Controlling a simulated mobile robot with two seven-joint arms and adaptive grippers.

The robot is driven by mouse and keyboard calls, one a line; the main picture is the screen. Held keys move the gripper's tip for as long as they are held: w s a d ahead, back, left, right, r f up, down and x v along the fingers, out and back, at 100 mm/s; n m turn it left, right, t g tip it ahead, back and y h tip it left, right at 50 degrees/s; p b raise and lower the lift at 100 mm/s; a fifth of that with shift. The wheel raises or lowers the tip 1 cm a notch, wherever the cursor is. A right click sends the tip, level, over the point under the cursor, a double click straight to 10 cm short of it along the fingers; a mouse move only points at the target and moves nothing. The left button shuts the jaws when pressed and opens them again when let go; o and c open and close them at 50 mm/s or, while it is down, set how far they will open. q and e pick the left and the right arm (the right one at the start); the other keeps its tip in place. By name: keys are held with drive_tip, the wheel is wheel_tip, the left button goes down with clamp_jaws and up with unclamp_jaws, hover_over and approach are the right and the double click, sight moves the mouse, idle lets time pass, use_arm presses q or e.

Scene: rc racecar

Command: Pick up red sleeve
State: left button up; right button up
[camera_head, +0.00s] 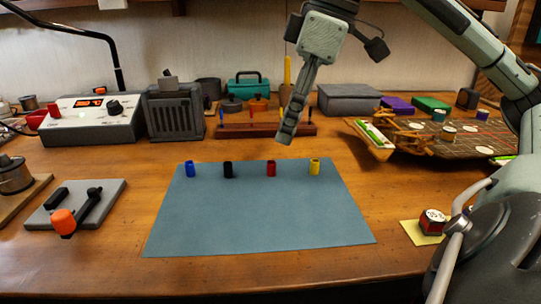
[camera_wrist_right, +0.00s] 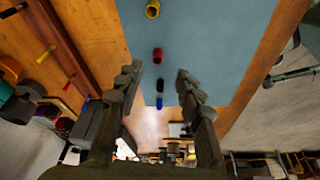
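The red sleeve (camera_head: 271,169) stands on the blue-grey mat (camera_head: 255,225), between the black sleeve (camera_head: 228,170) and the yellow sleeve (camera_head: 315,166). The blue sleeve (camera_head: 190,169) stands at the left end of the row. My right gripper (camera_head: 286,136) points down above the mat's back edge, clear of the red sleeve. The right wrist view shows its fingers (camera_wrist_right: 158,76) apart with nothing held between them. In that view the red sleeve (camera_wrist_right: 158,55) appears just beyond the fingertips, near the middle of the gap. My left gripper is not in view.
A wooden rack (camera_head: 265,130) with coloured tools stands behind the mat. A soldering station (camera_head: 92,120) is at the left, and an orange-handled tool (camera_head: 64,222) lies at the front left. The racecar chassis (camera_head: 450,137) is at the right. The front of the mat is clear.

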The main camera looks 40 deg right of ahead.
sight(268, 173)
drive_tip(key=x, duration=0.3)
drive_tip(key=b+x, duration=0.1)
drive_tip(key=x, duration=0.3)
drive_tip(key=shift+w+r, duration=0.1)
drive_tip(key=shift+w, duration=0.1)
drive_tip(key=shift+w+f, duration=0.1)
drive_tip(key=shift+f, duration=0.3)
drive_tip(key=c, duration=0.7)
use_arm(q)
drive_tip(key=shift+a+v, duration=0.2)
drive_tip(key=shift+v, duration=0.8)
use_arm(e)
drive_tip(key=shift+c, duration=0.2)
